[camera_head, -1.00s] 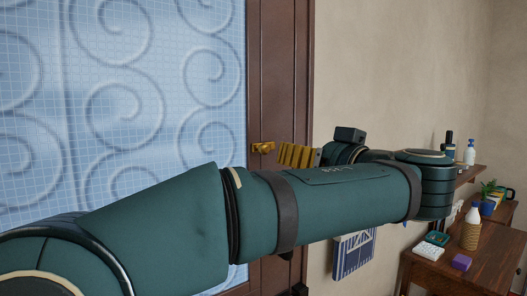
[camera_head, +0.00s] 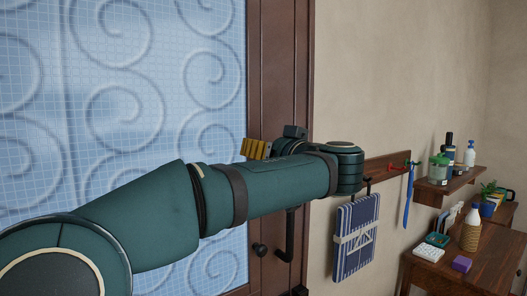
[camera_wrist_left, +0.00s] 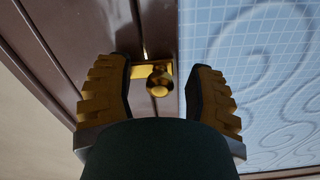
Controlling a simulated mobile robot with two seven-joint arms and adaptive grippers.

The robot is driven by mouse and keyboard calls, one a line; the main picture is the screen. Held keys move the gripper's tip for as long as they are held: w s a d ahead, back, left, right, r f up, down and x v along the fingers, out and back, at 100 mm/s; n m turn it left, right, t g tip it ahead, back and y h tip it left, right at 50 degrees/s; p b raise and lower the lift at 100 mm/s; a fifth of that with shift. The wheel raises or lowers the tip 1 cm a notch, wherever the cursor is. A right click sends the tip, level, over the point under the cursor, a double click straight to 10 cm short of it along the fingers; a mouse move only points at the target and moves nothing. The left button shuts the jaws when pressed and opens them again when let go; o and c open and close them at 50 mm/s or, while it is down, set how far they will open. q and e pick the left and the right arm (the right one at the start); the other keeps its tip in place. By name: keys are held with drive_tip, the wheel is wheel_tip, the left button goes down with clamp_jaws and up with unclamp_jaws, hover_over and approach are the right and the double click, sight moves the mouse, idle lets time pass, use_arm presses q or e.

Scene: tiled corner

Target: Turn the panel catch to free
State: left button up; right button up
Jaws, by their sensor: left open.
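The brass panel catch (camera_wrist_left: 158,82) has a round knob and a small plate on the brown door frame (camera_wrist_left: 140,35), beside the blue swirl-patterned panel (camera_wrist_left: 265,85). In the left wrist view the knob lies between the two yellow ribbed fingers of my left gripper (camera_wrist_left: 160,75). The fingers are apart, with a gap to the knob on each side. In the head view my left gripper (camera_head: 256,149) is in front of the frame, and its fingers hide the catch. My right gripper is not in view.
A dark door handle (camera_head: 290,235) is below my left arm. To the right, a hook rail (camera_head: 390,166) holds a blue cloth (camera_head: 356,238) and a blue strap (camera_head: 408,200). A small shelf (camera_head: 450,186) and a wooden desk (camera_head: 485,258) with several items stand farther right.

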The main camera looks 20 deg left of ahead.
use_arm(q)
clamp_jaws()
